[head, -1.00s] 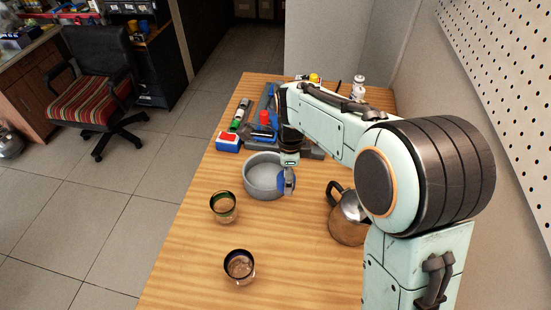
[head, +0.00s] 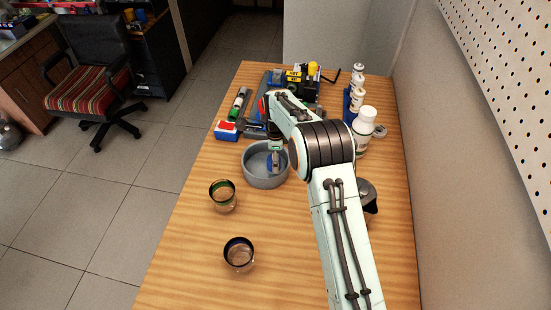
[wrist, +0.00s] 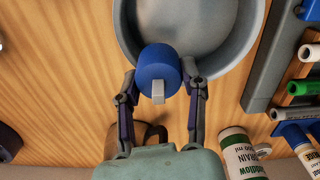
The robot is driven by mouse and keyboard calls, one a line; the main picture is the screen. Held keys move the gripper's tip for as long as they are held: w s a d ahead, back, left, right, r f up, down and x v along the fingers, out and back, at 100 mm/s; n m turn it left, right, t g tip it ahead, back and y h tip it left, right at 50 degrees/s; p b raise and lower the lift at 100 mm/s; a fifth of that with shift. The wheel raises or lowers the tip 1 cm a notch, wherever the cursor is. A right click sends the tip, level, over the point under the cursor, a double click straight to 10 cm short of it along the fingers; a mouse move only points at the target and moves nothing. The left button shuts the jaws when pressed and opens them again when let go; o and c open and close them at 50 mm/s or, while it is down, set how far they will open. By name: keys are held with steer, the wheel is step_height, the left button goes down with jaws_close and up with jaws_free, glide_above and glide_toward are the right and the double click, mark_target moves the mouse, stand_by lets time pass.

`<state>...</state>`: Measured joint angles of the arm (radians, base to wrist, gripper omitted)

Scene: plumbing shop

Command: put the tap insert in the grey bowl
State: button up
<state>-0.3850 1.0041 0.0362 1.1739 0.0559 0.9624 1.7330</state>
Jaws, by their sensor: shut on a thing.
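The grey bowl (head: 251,178) stands on the wooden table, and its round inside also shows in the wrist view (wrist: 205,25). My gripper (head: 272,168) points down within the bowl's outline in the head view. In the wrist view my gripper (wrist: 160,78) has its two fingers shut on the tap insert (wrist: 157,66), a blue round piece with a small grey tab. The insert overlaps the bowl's near rim in that view. How high it is above the bowl floor I cannot tell. In the head view the insert is mostly hidden by my gripper.
Two glasses, one green-tinted (head: 223,197) and one dark-rimmed (head: 239,254), stand left and in front of the bowl. A kettle (head: 369,197) is partly hidden behind my arm. A white bottle (head: 363,128) stands at the right. A red-and-blue box (head: 226,130) and tools lie behind.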

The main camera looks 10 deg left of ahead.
steer(key=shift+f, duration=0.55)
steer(key=o, duration=1.2)
steer(key=shift+c, duration=0.2)
step_height(320, 180, up, 13)
steer(key=shift+r, duration=0.15)
